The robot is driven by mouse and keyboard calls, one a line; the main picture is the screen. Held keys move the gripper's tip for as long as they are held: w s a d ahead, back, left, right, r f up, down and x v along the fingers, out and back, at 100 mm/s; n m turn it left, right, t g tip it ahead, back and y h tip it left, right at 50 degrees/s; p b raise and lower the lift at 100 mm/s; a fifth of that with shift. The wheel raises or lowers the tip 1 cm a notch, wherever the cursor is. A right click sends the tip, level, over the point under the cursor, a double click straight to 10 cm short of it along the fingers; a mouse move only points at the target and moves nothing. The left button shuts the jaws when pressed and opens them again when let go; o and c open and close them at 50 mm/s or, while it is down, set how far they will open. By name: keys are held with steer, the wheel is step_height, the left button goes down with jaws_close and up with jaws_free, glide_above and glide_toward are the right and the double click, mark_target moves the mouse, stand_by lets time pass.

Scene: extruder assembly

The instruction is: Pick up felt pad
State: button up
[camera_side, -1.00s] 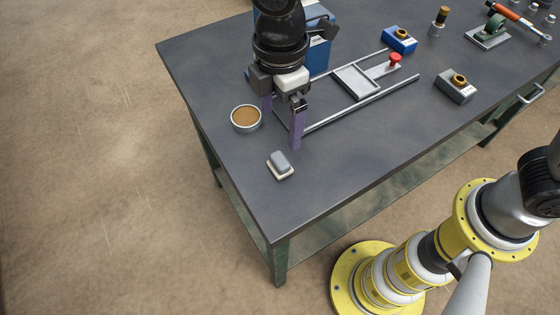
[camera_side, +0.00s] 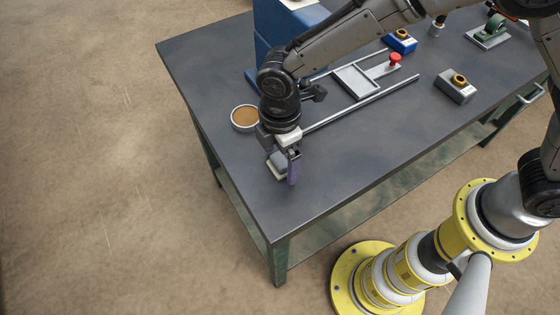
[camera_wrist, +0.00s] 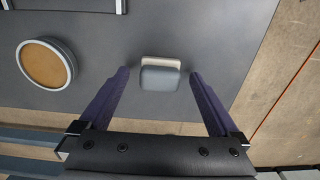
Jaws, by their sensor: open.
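The felt pad (camera_wrist: 160,78) is a small grey-blue rounded block. It rests on a pale, cream-coloured base (camera_wrist: 161,63) near the table's front left corner. My gripper (camera_wrist: 159,74) is open, and its two purple fingers lie on either side of the pad in the wrist view, with a gap on each side. In the side view my gripper (camera_side: 281,172) is low over the pad, and one finger and the gripper body partly hide the pad (camera_side: 276,161). I cannot tell exactly how high the fingertips are above the table.
A round dish with a tan-brown inside (camera_side: 245,117) stands close to my gripper on the left. A metal rail frame (camera_side: 362,104) with a red knob (camera_side: 395,58) lies behind it. A grey box (camera_side: 456,88) stands further right. The table's front (camera_side: 330,185) is clear.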

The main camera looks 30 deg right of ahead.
mark_target(280, 159)
steer(key=shift+f, duration=0.3)
steer(key=c, duration=1.4)
steer(key=shift+c, duration=0.2)
steer(key=shift+r, duration=0.1)
steer(key=shift+r, duration=0.55)
step_height(280, 159, up, 2)
steer(key=shift+r, duration=0.2)
steer(key=s+d+r, duration=0.9)
steer(key=s, duration=0.1)
steer(key=shift+s+d+r, duration=0.2)
